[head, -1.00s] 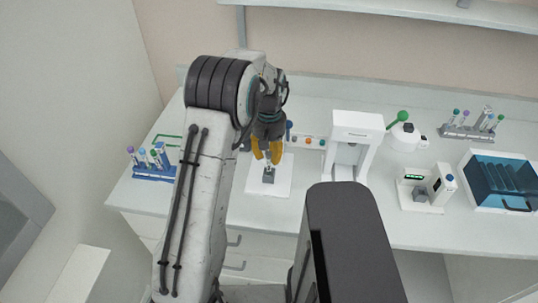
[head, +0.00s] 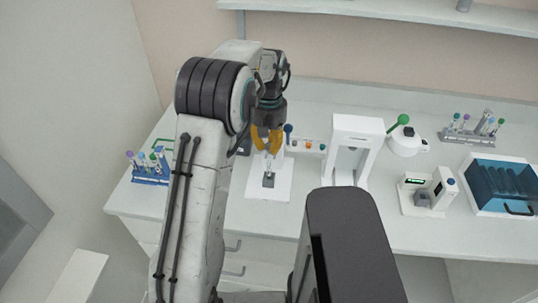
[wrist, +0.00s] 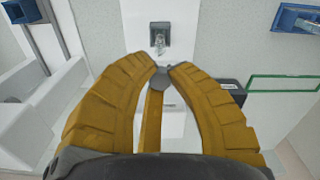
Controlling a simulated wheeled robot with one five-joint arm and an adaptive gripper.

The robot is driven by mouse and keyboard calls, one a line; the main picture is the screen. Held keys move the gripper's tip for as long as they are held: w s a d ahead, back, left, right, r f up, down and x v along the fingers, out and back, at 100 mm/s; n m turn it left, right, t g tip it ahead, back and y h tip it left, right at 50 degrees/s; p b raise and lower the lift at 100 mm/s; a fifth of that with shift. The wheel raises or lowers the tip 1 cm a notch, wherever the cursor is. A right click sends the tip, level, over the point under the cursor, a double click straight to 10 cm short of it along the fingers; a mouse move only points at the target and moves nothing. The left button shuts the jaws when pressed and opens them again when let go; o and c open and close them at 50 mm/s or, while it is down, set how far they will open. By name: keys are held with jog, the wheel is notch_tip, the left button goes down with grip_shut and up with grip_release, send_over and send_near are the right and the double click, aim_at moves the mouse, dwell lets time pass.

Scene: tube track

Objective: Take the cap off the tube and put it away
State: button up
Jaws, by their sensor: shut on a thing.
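My gripper (head: 268,142) has yellow fingers, shut on a small dark grey cap (wrist: 161,78) that shows between the fingertips in the wrist view. The clear tube (wrist: 159,43) stands in a grey holder (wrist: 163,28) beyond the fingertips. A gap shows between cap and tube, so the cap looks off the tube. In the head view the holder (head: 268,181) sits on a white base plate (head: 258,192) below my gripper. The tube is small there and its top is hard to make out.
A blue rack (head: 150,178) of capped tubes stands at the left. A strip with several coloured round spots (head: 308,146) lies behind the plate. A white machine (head: 352,150) stands to the right, with a small device (head: 428,192) and a blue-lidded box (head: 503,184) further right.

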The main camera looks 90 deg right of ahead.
aim_at(269, 144)
notch_tip(269, 144, up, 5)
jog(key=shift+r, duration=0.1)
jog(key=shift+r+p, duration=1.4)
jog(key=shift+p, duration=0.15)
jog(key=shift+w, duration=0.1)
